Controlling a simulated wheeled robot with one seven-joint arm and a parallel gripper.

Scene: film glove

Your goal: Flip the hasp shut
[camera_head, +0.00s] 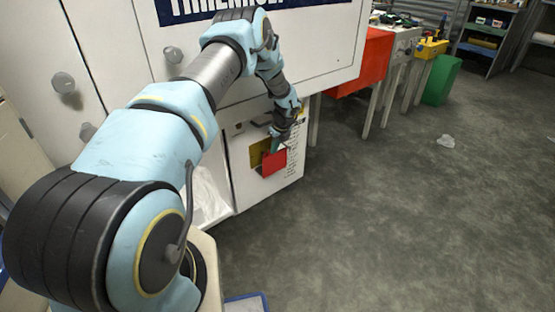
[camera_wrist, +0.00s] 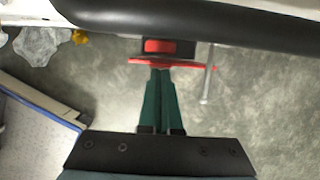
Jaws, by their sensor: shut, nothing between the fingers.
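The hasp shows as a red plate (camera_head: 274,162) in front of a yellow-brown plate (camera_head: 256,154) on the white cabinet front. In the wrist view the red plate is seen nearly edge-on as a thin red bar (camera_wrist: 190,66), with a small red block (camera_wrist: 158,46) on a dark mount behind it. A grey pin (camera_wrist: 206,88) stands at its right end. My gripper (camera_head: 276,146) is at the upper edge of the red plate. Its dark green fingers (camera_wrist: 161,72) are together and empty, with tips at the bar. I cannot tell whether they touch it.
The white cabinet (camera_head: 241,172) has a large overhanging upper part (camera_head: 318,60) above my gripper. An orange-red box (camera_head: 362,66) and benches stand to the right, with a green bin (camera_head: 441,80) beyond. The grey floor (camera_head: 400,220) at right is mostly clear.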

